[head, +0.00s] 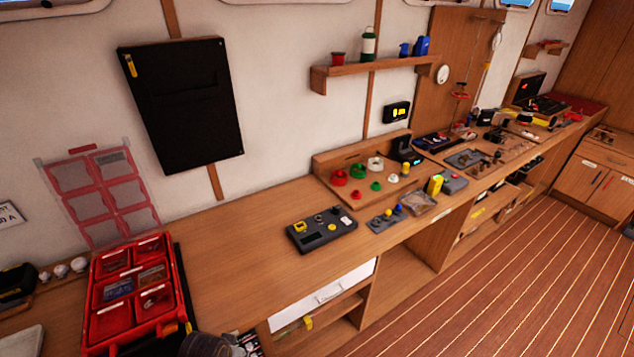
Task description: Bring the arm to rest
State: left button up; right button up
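Neither gripper's fingers show in the head view. A dark grey rounded part, which looks like a piece of my own arm, enters at the bottom edge, just right of the red organizer case. Which arm it belongs to is not clear. Whatever it carries is below the picture.
The open red case (91,311) stands on the long wooden counter (233,247). A black control box (322,231) sits mid-counter, with coloured knobs and tools farther right. A white drawer (323,290) is in the counter front. Bare counter lies between case and control box. Plank floor (500,285) is clear.

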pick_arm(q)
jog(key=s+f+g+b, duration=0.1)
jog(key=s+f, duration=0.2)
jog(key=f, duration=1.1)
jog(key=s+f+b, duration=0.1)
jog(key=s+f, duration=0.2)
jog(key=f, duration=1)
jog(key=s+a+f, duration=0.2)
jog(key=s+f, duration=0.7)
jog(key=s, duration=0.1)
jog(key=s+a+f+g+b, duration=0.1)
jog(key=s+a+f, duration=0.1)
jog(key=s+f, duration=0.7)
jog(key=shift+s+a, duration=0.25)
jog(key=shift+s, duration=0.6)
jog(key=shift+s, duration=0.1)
